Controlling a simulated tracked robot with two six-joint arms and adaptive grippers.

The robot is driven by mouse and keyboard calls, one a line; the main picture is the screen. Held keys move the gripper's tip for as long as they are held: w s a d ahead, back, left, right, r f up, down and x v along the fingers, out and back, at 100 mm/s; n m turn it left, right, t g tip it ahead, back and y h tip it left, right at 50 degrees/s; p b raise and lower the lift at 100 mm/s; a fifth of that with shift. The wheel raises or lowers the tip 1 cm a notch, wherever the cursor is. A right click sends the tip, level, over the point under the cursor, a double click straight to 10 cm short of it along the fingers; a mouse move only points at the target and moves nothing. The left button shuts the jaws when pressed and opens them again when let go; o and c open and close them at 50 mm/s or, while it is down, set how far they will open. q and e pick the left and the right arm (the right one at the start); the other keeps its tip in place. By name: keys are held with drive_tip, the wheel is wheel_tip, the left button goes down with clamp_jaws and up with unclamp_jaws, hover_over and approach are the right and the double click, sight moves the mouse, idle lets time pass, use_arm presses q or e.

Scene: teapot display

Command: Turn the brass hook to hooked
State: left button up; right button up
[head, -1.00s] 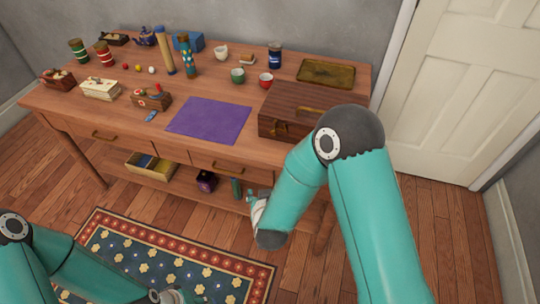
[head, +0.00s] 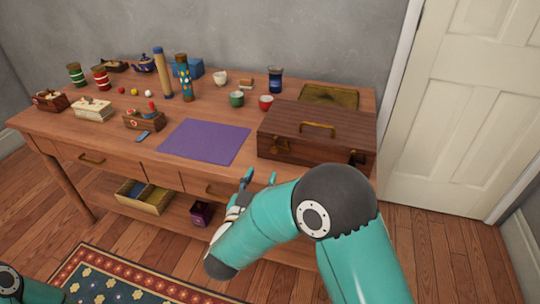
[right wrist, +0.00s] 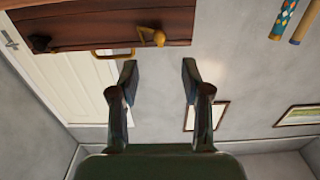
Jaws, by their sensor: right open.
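A brown wooden case (head: 345,118) stands closed at the right end of the table, with a brass handle (head: 318,127) on its lid. A brass hook fitting (head: 277,145) is on the left of its front, and a darker fitting (head: 357,157) is on the right. The hook shows larger in the right wrist view (right wrist: 153,38), which is upside down; its exact angle is unclear. My right gripper (head: 259,180) is open and empty, in front of the table edge, below and left of the case. Its fingers (right wrist: 159,72) are apart from the hook. My left gripper is out of view.
A purple mat (head: 205,141) lies left of the case. A drawer handle (head: 222,193) is near my right gripper.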

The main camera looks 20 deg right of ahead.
sight(272, 151)
drive_tip(key=x, duration=0.9)
drive_tip(key=shift+w+d, duration=0.25)
drive_tip(key=shift+a, duration=0.1)
clamp_jaws()
